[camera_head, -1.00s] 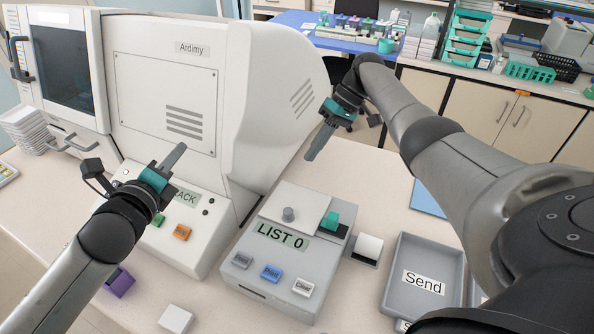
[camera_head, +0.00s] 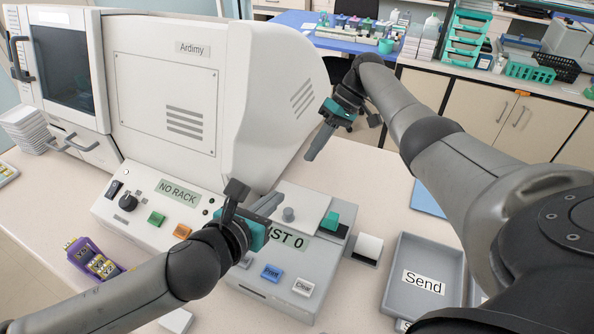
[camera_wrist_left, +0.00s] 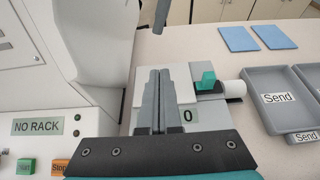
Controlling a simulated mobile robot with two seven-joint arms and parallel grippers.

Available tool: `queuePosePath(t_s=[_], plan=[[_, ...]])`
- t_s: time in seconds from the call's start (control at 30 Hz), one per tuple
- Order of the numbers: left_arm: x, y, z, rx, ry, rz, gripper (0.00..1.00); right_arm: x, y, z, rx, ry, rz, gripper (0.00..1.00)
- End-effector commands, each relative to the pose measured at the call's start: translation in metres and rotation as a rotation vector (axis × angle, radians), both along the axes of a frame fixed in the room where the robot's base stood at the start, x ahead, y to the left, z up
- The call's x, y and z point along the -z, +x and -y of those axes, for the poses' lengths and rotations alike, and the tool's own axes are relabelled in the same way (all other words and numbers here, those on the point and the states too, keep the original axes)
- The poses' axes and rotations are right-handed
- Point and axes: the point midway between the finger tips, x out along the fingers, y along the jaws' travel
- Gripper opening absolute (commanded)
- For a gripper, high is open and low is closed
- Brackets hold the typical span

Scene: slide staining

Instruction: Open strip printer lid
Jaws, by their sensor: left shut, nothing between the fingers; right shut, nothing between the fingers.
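The strip printer (camera_head: 300,245) is a grey box with a "LIST 0" label and several buttons at its front. Its light lid (camera_head: 302,203) lies flat on top and carries a round grey knob (camera_head: 288,214). A teal piece (camera_head: 330,221) sits at the lid's right side. My left gripper (camera_head: 270,204) is shut and empty over the printer's left part, close to the knob, and hides part of the label. In the left wrist view the shut fingers (camera_wrist_left: 158,85) cover the knob; contact cannot be told. My right gripper (camera_head: 314,152) is shut and empty, above and behind the printer.
A large white machine (camera_head: 165,85) with a "NO RACK" panel (camera_head: 178,192) stands left of the printer. A white roll (camera_head: 368,248) and a grey "Send" tray (camera_head: 424,262) are to the right. A purple rack (camera_head: 93,261) lies at the front left.

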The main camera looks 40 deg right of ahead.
Motion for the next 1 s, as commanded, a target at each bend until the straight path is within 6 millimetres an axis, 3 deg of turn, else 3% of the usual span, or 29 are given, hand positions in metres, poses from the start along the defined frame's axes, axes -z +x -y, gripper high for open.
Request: queuePosePath(t_s=[0.6,1.0], plan=[[0.029,0.035,0.06,-0.002,-0.001,-0.002,0.0,0.0,0.0,0.0,0.0,0.0,0.0,0.0],[0.022,0.054,0.09,-0.002,-0.001,-0.002,0.0,0.0,0.0,0.0,0.0,0.0,0.0,0.0]])
